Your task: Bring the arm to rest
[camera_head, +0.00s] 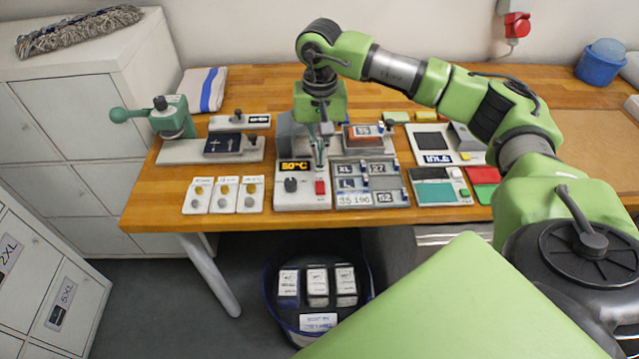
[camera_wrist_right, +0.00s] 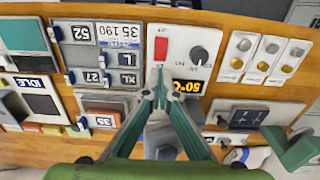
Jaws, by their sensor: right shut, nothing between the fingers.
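My right arm reaches in from the right and bends down over the wooden workbench (camera_head: 385,98). My right gripper (camera_head: 321,160) points down at the white control box (camera_head: 302,199), which has a 50°C display, a black knob and a red switch. In the right wrist view the fingertips (camera_wrist_right: 158,82) are together, between the red switch and the display, with nothing held. I cannot tell whether they touch the box. My left gripper is not in view.
A tray of size tags (camera_head: 367,185) lies right of the control box. A green-handled press (camera_head: 172,119) and three cards with round buttons (camera_head: 223,195) are to the left. A blue bin (camera_head: 277,312) stands below. Bare bench shows at the back.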

